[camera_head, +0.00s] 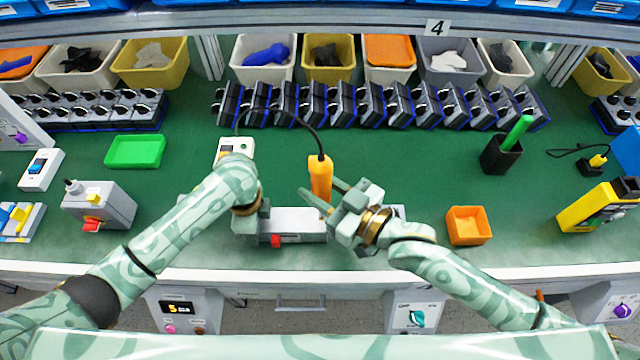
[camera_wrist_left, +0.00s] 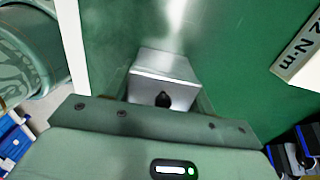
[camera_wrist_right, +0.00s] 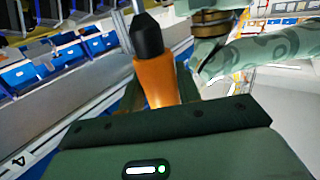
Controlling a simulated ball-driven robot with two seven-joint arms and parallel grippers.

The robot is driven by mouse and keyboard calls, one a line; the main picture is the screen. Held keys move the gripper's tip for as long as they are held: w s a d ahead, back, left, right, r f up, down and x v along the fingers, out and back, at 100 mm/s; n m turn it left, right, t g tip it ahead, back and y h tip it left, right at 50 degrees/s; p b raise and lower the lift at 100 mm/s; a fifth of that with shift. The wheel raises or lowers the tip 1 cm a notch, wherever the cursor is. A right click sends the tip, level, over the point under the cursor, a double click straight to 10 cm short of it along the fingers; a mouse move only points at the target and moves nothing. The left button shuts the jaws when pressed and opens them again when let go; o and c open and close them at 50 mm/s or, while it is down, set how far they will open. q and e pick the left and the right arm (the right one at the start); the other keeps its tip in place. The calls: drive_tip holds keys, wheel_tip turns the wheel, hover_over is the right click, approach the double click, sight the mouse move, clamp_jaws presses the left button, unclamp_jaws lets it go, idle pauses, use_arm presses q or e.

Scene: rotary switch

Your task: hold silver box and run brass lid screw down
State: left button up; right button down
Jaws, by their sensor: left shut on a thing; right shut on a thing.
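The silver box (camera_head: 302,222) lies on the green bench mat near the front edge, with a small red part on its front face. My left gripper (camera_head: 264,222) is shut on its left end; the left wrist view shows the silver box (camera_wrist_left: 165,68) between the fingers. My right gripper (camera_head: 332,200) is shut on an orange power screwdriver (camera_head: 320,178), upright above the right part of the box, with a black cable from its top. The right wrist view shows the orange body (camera_wrist_right: 157,80) and black end. The brass lid screw and the driver's tip cannot be made out.
An orange tray (camera_head: 468,225) stands right of my right arm. A green tray (camera_head: 135,151) and a grey switch box (camera_head: 100,208) lie to the left. A row of dark switch boxes (camera_head: 370,105) lines the back. A black holder (camera_head: 501,155) with a green tool stands right.

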sight(330, 186)
drive_tip(key=shift+f, duration=0.7)
idle(2.6)
drive_tip(key=shift+r, duration=2.35)
use_arm(q)
drive_tip(key=o, duration=1.5)
